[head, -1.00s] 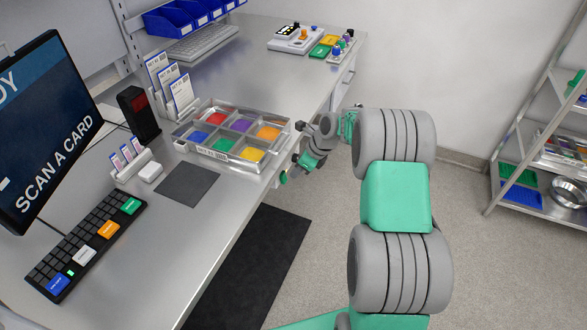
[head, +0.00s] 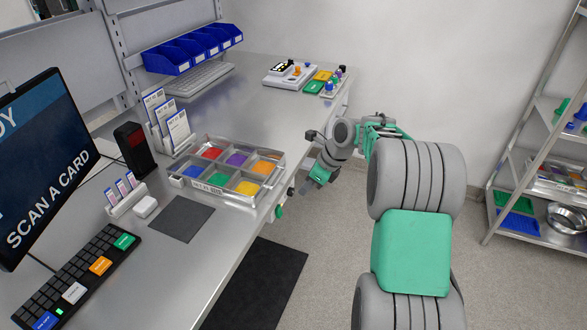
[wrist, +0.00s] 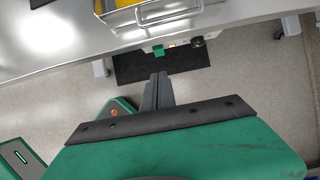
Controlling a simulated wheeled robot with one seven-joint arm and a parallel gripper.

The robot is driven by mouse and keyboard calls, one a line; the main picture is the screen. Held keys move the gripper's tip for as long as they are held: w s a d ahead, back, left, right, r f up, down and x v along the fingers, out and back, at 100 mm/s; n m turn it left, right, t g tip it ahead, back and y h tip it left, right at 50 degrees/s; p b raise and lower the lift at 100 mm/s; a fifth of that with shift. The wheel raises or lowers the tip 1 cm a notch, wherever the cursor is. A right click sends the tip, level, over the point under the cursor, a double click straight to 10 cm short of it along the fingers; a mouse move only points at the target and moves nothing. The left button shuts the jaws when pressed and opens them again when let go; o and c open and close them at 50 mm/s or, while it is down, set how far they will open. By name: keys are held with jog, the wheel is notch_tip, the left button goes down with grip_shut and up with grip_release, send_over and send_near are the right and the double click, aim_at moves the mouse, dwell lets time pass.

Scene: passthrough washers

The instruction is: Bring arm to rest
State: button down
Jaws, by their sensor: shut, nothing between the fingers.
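My arm is folded in front of the bench, with its large grey and green links at the right of the head view. My gripper (head: 306,189) hangs off the front edge of the bench, beside the sectioned tray and over the floor. In the wrist view its two dark fingers (wrist: 158,92) are together with nothing between them. They point toward the bench edge and the dark floor mat, apart from both.
The metal bench (head: 208,236) holds a tray (head: 213,189) of coloured sections, a keyboard (head: 85,272), a screen (head: 40,160) and a card holder (head: 125,196). A green part (head: 279,211) sticks out at its edge. A shelf rack (head: 505,165) stands right; floor between is clear.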

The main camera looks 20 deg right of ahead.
jog(key=s+d+f+n+g+h, duration=0.15)
jog(key=s+f+n, duration=0.3)
jog(key=n, duration=0.45)
jog(key=s+d+f+n+g, duration=0.1)
jog(key=s+f+n+g, duration=0.1)
jog(key=s+f+n, duration=0.5)
jog(key=s+r+n, duration=0.5)
jog(key=s+n, duration=0.1)
jog(key=s, duration=0.2)
jog(key=s+a+r+n+h, duration=0.2)
jog(key=s+a+r+h, duration=0.1)
jog(key=s+a+r, duration=0.4)
jog(key=w+a+r+n+t, duration=0.1)
jog(key=a+r+n+t, duration=0.1)
jog(key=r, duration=0.5)
jog(key=shift+a+t, duration=0.8)
jog(key=shift+t, duration=0.15)
jog(key=c, duration=2.1)
grip_release()
